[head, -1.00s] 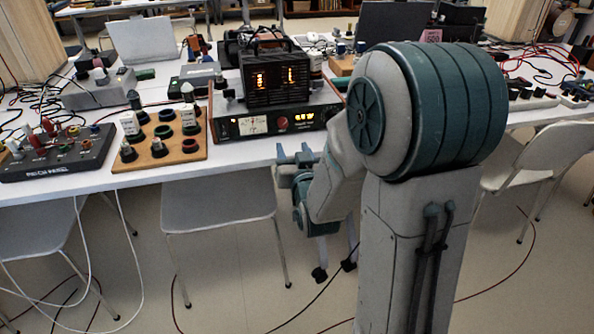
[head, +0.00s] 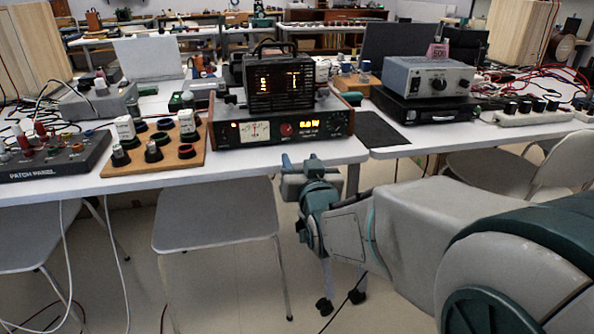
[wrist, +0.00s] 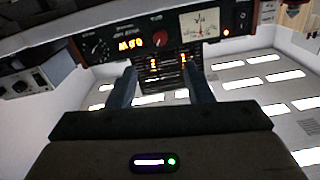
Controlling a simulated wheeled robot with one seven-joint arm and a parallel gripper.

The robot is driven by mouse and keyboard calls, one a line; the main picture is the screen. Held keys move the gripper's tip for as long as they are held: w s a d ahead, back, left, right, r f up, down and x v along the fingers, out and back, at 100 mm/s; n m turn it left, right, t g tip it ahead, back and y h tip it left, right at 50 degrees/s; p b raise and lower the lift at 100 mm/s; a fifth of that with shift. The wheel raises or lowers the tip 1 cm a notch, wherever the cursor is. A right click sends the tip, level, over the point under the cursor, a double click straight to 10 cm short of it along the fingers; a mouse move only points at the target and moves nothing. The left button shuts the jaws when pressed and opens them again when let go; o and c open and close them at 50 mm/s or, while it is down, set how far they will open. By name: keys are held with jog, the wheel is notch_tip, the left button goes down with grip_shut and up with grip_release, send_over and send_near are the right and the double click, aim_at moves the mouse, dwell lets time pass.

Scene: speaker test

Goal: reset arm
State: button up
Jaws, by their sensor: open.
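My gripper (head: 301,166) is in front of the table edge in the head view, below and right of the amplifier with the lit display. Its two fingers point up and stand apart. In the wrist view my gripper (wrist: 160,88) shows both fingers spread with nothing between them. My arm reaches in from the lower right of the head view. The amplifier (head: 325,126) lies beyond the fingers, and the wrist view shows its front panel (wrist: 158,32) at the top.
The white table (head: 236,163) holds a black box with orange digits (head: 278,84), a wooden board of knobs (head: 187,158), a patch panel (head: 50,162) and a grey power supply (head: 428,80). Chairs (head: 214,214) stand in front. A dark mat (head: 382,130) lies bare.

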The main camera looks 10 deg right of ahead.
dwell(0.4)
jog(key=s+r+n+g+p, duration=0.1)
jog(key=s+r+g+p, duration=1.4)
jog(key=p, duration=2)
jog(key=s+r, duration=0.7)
jog(key=r, duration=0.1)
jog(key=shift+d, duration=0.25)
